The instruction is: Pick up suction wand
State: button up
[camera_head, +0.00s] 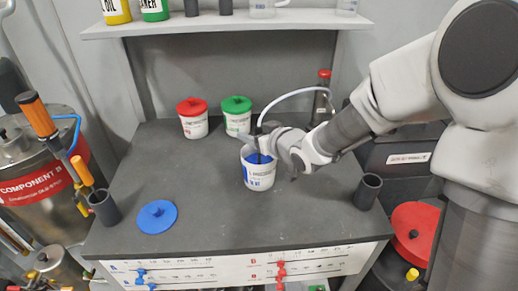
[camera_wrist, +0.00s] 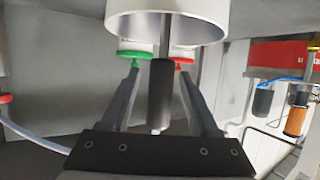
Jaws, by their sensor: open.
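The suction wand (camera_wrist: 160,88) has a dark cylindrical handle and a thin grey rod. The rod runs into a white cup with blue markings (camera_head: 260,178); the cup's wall also shows at the top of the upside-down wrist view (camera_wrist: 165,18). A pale hose arches from the wand's top to the back right in the head view. My gripper (camera_wrist: 158,70) is open, with one finger on each side of the handle and visible gaps between. In the head view, my gripper (camera_head: 262,143) hides most of the wand above the cup.
A red-lidded cup (camera_head: 193,119) and a green-lidded cup (camera_head: 237,116) stand behind. A blue lid (camera_head: 157,216) lies front left. Dark holders stand at left (camera_head: 104,207) and right (camera_head: 368,191). A shelf (camera_head: 225,24) overhangs the back. The table's front middle is clear.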

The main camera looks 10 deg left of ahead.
jog(key=shift+w+a, duration=0.1)
jog(key=shift+w, duration=0.05)
grip_shut()
dwell(0.4)
